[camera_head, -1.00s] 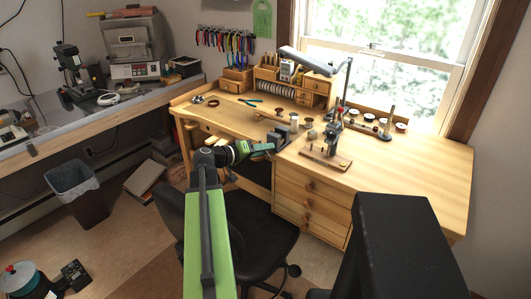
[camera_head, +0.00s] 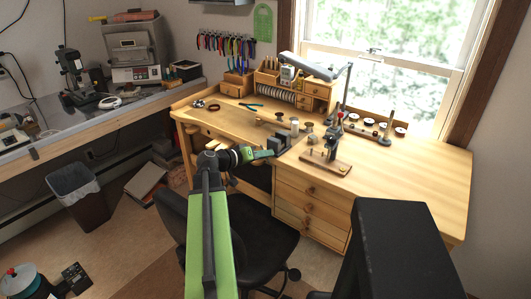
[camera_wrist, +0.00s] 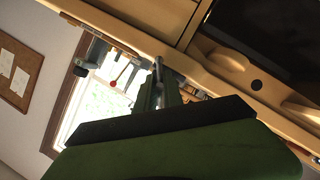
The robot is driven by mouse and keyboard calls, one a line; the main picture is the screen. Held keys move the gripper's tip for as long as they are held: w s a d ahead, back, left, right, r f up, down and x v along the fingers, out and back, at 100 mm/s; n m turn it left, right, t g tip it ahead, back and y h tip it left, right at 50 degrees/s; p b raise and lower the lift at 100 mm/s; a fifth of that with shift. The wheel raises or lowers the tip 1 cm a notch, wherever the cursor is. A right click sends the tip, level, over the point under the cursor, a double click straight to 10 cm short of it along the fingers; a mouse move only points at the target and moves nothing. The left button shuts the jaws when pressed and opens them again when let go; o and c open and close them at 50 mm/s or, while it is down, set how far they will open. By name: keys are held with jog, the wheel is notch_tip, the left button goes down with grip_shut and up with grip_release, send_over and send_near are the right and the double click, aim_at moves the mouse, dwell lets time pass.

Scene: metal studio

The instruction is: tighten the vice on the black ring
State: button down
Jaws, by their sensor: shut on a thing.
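The small dark grey vice (camera_head: 282,141) is at the front edge of the wooden workbench, left of the drawers. My gripper (camera_head: 269,153), green with a dark wrist, reaches its front side from the left. In the wrist view, my gripper (camera_wrist: 165,92) has its green fingers close together around a thin grey metal bar (camera_wrist: 158,70), which looks like the vice handle. The fingers are shut on it. I cannot make out the black ring or how the jaws sit on it; they are too small in the head view and out of sight in the wrist view.
The wooden workbench (camera_head: 410,178) carries a small press on a wooden base (camera_head: 325,164), spools and a lamp (camera_head: 300,64). A black chair (camera_head: 262,238) stands under my arm at the bench front. A waste bin (camera_head: 80,195) stands at the left.

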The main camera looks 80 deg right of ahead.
jog(key=shift+m+t, duration=0.4)
jog(key=shift+m, duration=0.4)
jog(key=c, duration=1.5)
grip_release()
